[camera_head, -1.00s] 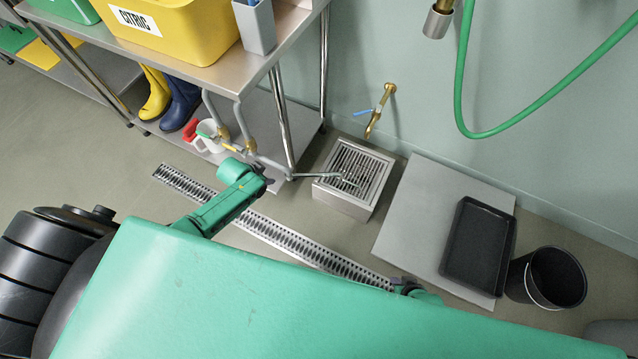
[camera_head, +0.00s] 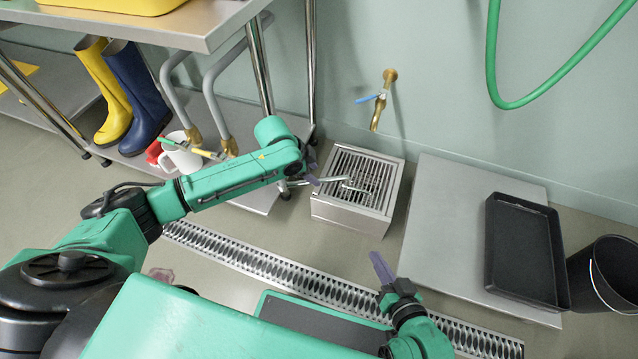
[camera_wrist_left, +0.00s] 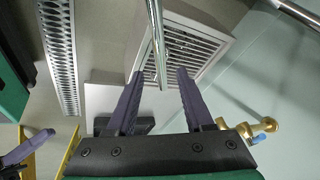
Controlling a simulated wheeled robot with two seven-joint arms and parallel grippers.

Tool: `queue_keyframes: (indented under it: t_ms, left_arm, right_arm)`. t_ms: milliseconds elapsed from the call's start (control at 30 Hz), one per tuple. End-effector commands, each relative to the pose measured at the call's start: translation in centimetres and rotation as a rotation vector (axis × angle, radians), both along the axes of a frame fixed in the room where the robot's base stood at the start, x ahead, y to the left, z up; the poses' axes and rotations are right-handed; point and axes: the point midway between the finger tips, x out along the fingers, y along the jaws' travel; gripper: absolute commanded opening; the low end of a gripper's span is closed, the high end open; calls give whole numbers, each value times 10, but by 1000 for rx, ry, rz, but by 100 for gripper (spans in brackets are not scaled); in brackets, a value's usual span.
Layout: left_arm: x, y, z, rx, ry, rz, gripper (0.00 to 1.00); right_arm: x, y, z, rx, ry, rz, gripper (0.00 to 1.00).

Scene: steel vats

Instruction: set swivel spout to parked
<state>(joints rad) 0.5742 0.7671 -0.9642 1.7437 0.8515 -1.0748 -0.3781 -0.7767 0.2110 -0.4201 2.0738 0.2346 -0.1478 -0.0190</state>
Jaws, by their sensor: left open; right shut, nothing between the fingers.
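The swivel spout (camera_head: 334,180) is a thin steel pipe reaching over the grated steel drain box (camera_head: 346,212). My left gripper (camera_head: 313,170) is open near the spout; its arm hides the spout's base in the head view. In the left wrist view the spout (camera_wrist_left: 157,40) runs down from the top edge, and its lower end lies in line with the gap between the open left fingers (camera_wrist_left: 160,75). I cannot tell whether a finger touches it. My right gripper (camera_head: 382,270) is shut and empty, low over the floor in front of the drain box.
A brass wall tap (camera_head: 381,100) with a blue lever is behind the drain box. A black tray (camera_head: 525,250) and bucket (camera_head: 608,275) are at right.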

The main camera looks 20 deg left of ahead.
Motion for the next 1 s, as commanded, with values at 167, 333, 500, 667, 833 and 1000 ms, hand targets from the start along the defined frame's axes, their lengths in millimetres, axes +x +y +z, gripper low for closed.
queue_keyframes:
  t_ms: [167, 333, 500, 667, 833, 1000]
  left_arm:
    - [12, -10, -37, -2, -1, 1, 52]
    - [16, -13, -44, -1, -1, 1, 52]
    - [16, -13, -43, -1, -1, 1, 52]
    - [16, -13, -43, -1, -1, 1, 0]
    - [16, -13, -43, 0, -1, 1, 0]
    - [16, -13, -43, 0, -1, 1, 0]
  right_arm:
    - [0, 1, -27, 18, -24, -17, 0]
    - [0, 0, -30, 25, -32, -24, 0]
    - [0, 1, -29, 25, -33, -24, 0]
    - [0, 1, -29, 25, -32, -24, 0]
    - [0, 1, -29, 25, -31, -23, 0]
    - [0, 1, -29, 25, -31, -23, 0]
